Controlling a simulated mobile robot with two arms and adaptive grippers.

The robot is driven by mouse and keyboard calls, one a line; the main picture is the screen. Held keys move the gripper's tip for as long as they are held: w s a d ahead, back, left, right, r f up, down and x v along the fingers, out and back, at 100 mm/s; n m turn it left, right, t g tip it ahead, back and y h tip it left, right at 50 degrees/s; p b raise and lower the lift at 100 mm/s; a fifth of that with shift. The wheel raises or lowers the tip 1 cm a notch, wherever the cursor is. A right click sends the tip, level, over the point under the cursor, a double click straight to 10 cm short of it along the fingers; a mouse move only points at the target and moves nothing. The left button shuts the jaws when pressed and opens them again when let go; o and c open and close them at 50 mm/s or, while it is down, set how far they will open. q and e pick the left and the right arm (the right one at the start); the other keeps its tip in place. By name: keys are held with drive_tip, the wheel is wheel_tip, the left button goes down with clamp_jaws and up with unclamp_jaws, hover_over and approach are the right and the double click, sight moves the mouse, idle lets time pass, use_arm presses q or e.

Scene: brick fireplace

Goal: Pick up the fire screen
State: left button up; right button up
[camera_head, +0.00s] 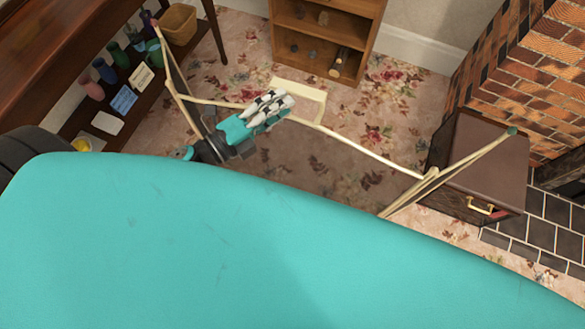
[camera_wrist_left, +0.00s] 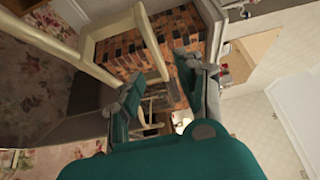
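The fire screen stands unfolded on the floor, with dark mesh panels and pale brass-coloured frame bars (camera_head: 365,152). A cream handle (camera_head: 300,90) loops up from the middle of its top bar. My left gripper (camera_head: 283,102) is at this handle, above the screen. In the left wrist view, the gripper's fingers (camera_wrist_left: 160,84) are spread apart. A cream bar of the screen (camera_wrist_left: 149,42) reaches into the gap between them; I cannot tell whether either finger touches it. My teal body hides the lower front of the screen. My right gripper is not in view.
A dark side cabinet (camera_head: 478,160) stands at right beside the brick fireplace (camera_head: 540,75). A wooden shelf unit (camera_head: 290,45) is at the back. A dark table with a lower shelf of bottles (camera_head: 104,70) is at left. Flowered carpet (camera_head: 395,95) lies open behind the screen.

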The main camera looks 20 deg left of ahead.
sight(299, 95)
use_arm(q)
drive_tip(key=p+x, duration=0.1)
drive_tip(key=x, duration=0.5)
drive_tip(key=shift+w+d+f, duration=0.1)
drive_tip(key=shift+w+d, duration=0.05)
drive_tip(key=shift+w, duration=0.15)
clamp_jaws()
drive_tip(key=shift+r, duration=0.25)
